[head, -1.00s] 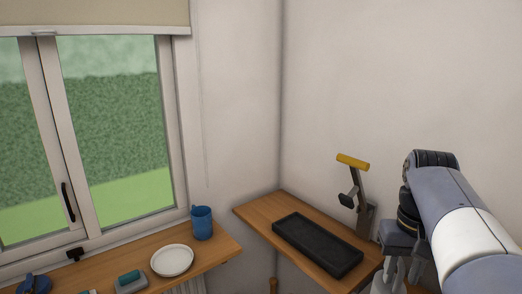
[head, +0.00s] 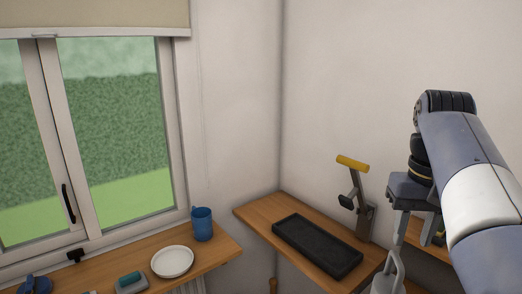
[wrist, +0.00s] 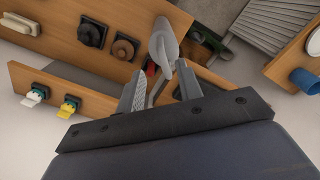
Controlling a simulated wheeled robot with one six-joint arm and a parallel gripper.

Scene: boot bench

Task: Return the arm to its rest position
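My arm (head: 492,195) reaches in from the right side of the head view. My gripper (head: 417,246) points down over the right end of the wooden bench. In the wrist view the fingers of my gripper (wrist: 160,78) stand apart, with a clear gap between them. A grey, curved object (wrist: 163,45) shows beyond and between the fingertips. It also shows in the head view (head: 388,273) as a grey loop just below the gripper. It looks clear of the fingers, but its lower part is cut off.
A black tray (head: 315,247) and a yellow-topped stand (head: 358,195) are on the bench. A blue mug (head: 202,224) and a white plate (head: 172,261) stand on the window shelf. Dark round items (wrist: 92,34) and small clips (wrist: 36,95) show in the wrist view.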

